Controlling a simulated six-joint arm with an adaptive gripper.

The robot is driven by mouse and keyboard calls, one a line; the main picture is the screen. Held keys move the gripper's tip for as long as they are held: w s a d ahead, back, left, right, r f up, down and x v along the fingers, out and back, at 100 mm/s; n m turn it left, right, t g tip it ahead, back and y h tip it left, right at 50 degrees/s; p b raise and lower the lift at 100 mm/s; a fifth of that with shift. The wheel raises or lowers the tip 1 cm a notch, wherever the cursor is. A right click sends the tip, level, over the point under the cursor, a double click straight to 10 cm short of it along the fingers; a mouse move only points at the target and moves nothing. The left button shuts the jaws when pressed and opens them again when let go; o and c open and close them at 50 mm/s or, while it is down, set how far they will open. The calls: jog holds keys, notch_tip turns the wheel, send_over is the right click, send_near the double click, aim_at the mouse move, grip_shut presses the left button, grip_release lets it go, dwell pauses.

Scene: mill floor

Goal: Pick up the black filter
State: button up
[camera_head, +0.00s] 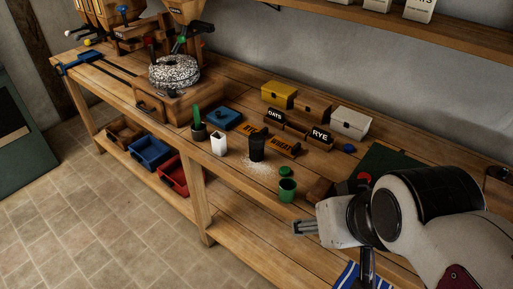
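A black cup-shaped thing (257,148), the only one here that looks like the black filter, stands upright on the wooden bench. Pale powder is scattered on the wood around its foot. My gripper (297,227) is in front of the bench's near edge, below and right of the black filter and clearly apart from it. It points left and nothing shows in it. Its fingers are small in this view, so I cannot tell whether they are open or shut.
A white container (219,143) and a green-handled brush in a dark pot (198,122) stand left of the filter. A green cup (287,190) stands nearer my gripper. Labelled blocks (284,145) and boxes (350,122) are behind. A millstone (174,72) stands far left.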

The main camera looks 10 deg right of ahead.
jog(key=w+a+f+m+t, duration=0.15)
jog(key=w+a, duration=0.25)
jog(key=w, duration=0.8)
jog(key=w+a+t, duration=0.3)
jog(key=w+a, duration=0.2)
jog(key=w, duration=0.7)
jog(key=w+a+m+t, duration=0.1)
jog(key=w+a+t, duration=0.25)
jog(key=w, duration=0.85)
jog(key=m+t+h, duration=0.2)
jog(key=t+h, duration=0.1)
jog(key=h, duration=0.3)
send_over(254, 155)
jog(key=s+a, duration=0.2)
jog(key=a, duration=0.4)
jog(key=f, duration=1.7)
jog(key=shift+s+a, duration=0.2)
jog(key=d+f, duration=0.1)
jog(key=f, duration=0.1)
jog(key=s+d+f+h, duration=0.2)
jog(key=d+f, duration=0.1)
jog(key=shift+s+d+f+m+g, duration=0.1)
jog(key=shift+s+f+m+g, duration=0.05)
jog(key=shift+f+m+g, duration=0.25)
jog(key=shift+r, duration=0.1)
jog(key=shift+x, duration=1.3)
